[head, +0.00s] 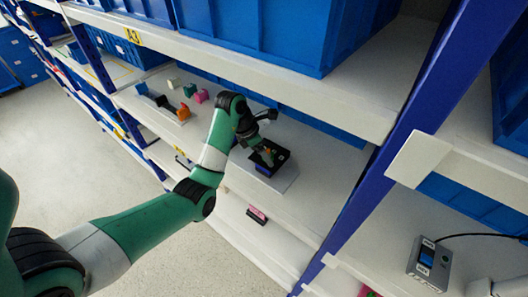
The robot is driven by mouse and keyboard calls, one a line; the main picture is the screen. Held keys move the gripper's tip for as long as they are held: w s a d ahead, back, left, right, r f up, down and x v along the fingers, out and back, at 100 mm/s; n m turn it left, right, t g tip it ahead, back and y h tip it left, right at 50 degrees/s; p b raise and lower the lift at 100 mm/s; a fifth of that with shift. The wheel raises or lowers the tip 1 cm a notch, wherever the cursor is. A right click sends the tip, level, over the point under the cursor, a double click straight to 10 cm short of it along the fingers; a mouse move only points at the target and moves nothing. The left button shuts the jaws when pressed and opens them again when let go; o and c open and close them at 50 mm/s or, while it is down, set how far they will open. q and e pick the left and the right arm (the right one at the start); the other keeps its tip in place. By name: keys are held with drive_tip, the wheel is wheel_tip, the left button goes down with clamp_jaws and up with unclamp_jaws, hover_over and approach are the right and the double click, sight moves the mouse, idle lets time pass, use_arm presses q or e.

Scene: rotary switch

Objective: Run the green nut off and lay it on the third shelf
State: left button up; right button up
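My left arm comes in from the left, and its gripper (265,141) is over a dark box-like device (272,163) on a light plate on a middle shelf. A greenish part (262,156), possibly the green nut, shows on top of the device, with a small orange-brown spot beside it. The gripper partly hides it. The fingers are too small and dark to tell whether they touch the part or how far apart they are. Which board is the third shelf cannot be told from here.
Small coloured pieces (190,90) lie further left on the same middle shelf (320,150). Blue bins (270,30) fill the shelf above. A blue upright post (400,130) stands to the right. A grey switch box (430,262) with a cable sits at lower right.

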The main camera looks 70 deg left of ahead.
use_arm(q)
drive_tip(key=m+p, duration=0.1)
drive_tip(key=m+h+p, duration=0.1)
drive_tip(key=shift+a+r+m, duration=0.2)
drive_tip(key=shift+r+m, duration=0.15)
drive_tip(key=shift+m, duration=0.05)
drive_tip(key=shift+w+a+f+m+h, duration=0.15)
drive_tip(key=shift+m+h, duration=0.35)
drive_tip(key=shift+m, duration=0.5)
drive_tip(key=shift+w+a+f+m+g+h+b, duration=0.1)
drive_tip(key=shift+f+m+g+h+b, duration=0.15)
drive_tip(key=shift+m+b, duration=0.45)
drive_tip(key=m+b, duration=0.1)
drive_tip(key=m, duration=0.1)
drive_tip(key=m+g+h+b, duration=0.1)
drive_tip(key=m+b, duration=0.1)
drive_tip(key=shift+w+a+f+m, duration=0.1)
drive_tip(key=shift+a+f+m, duration=0.1)
drive_tip(key=shift+m, duration=0.1)
drive_tip(key=shift+r+m+g+b, duration=0.25)
drive_tip(key=shift+m+g+b, duration=0.15)
drive_tip(key=shift+m, duration=0.1)
drive_tip(key=shift+h, duration=0.25)
